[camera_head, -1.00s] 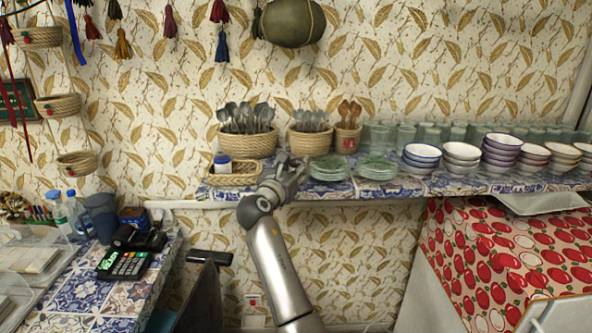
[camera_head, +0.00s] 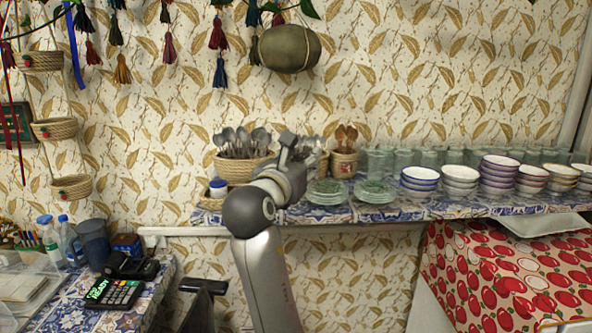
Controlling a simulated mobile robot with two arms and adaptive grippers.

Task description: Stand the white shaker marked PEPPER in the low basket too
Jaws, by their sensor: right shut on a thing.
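The low basket (camera_head: 207,204) is a shallow woven tray at the left end of the tiled shelf. My right arm hides its right part. A small shaker with a blue lid (camera_head: 218,188) stands in it. My right gripper (camera_head: 296,147) is right of the low basket and higher, in front of the cutlery baskets. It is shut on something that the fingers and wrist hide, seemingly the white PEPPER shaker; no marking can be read. No other white shaker shows on the shelf. My left gripper is not in view.
A tall basket of spoons (camera_head: 232,168) stands right behind the low basket. A smaller pot of wooden spoons (camera_head: 343,163), stacked green plates (camera_head: 327,192), glasses and stacked bowls (camera_head: 420,180) line the shelf to the right. A card reader (camera_head: 115,292) lies on the lower counter.

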